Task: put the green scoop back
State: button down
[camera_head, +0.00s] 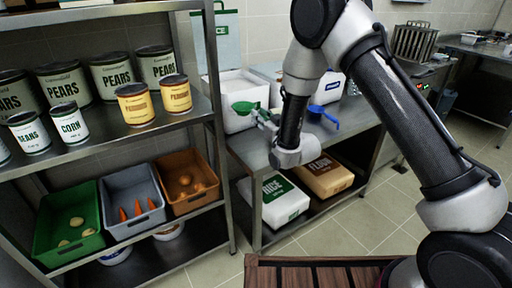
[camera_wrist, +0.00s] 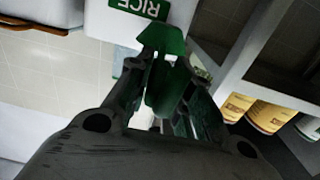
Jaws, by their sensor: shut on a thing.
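The green scoop (camera_head: 246,107) is at the tip of my gripper (camera_head: 266,117) in the head view, in front of a white bin (camera_head: 235,88) on the steel table. In the wrist view the green scoop (camera_wrist: 163,75) sits between the two fingers of my gripper (camera_wrist: 170,100), which is shut on it. In the head view the scoop overlaps the bin's front upper part; I cannot tell whether it touches the bin. A blue scoop (camera_head: 322,114) lies at the right on the table.
A rice bag (camera_head: 274,200) and a flour bag (camera_head: 322,174) lie on the shelf below the table. A steel rack at left holds cans (camera_head: 135,103) and green, grey and orange bins (camera_head: 70,225). A slatted wooden surface (camera_head: 315,277) is at the front.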

notch_tip(320, 180, down, 12)
jog(key=shift+f, duration=0.1)
jog(key=shift+f, duration=0.1)
dwell(0.4)
jog(key=c, duration=1.3)
grip_release()
